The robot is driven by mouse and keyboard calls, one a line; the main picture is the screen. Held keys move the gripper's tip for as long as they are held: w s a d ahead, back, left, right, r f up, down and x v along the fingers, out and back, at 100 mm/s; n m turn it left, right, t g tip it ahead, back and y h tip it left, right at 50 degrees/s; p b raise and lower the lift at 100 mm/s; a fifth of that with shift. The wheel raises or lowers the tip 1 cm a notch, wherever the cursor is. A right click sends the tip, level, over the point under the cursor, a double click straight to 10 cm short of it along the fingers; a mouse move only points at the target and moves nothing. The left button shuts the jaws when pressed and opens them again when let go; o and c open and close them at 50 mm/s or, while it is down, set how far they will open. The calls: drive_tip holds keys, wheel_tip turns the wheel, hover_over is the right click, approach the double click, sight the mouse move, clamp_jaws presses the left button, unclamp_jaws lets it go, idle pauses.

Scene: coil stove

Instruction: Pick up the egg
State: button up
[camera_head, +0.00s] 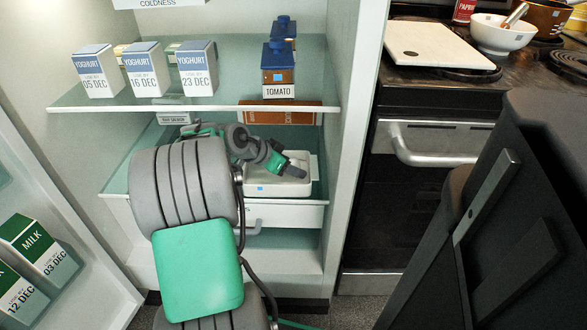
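I cannot make out an egg in this view. My arm reaches into the open fridge from the bottom of the picture. My gripper (297,172) is over a small white tray (262,190) on the lower level, below the glass shelf. The gripper is small and seen from behind, so I cannot tell whether its fingers are open or shut or hold anything. My arm hides the left part of the lower level and part of the tray.
Yoghurt cartons (197,70) and tomato cartons (278,75) stand on the glass shelf (235,100) above my gripper. A brown box (280,113) lies behind it. Milk cartons (38,245) stand in the open door. The fridge's right wall (347,150) separates it from the stove.

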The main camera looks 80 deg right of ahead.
clamp_jaws()
idle(0.4)
drive_tip(key=shift+r, duration=0.1)
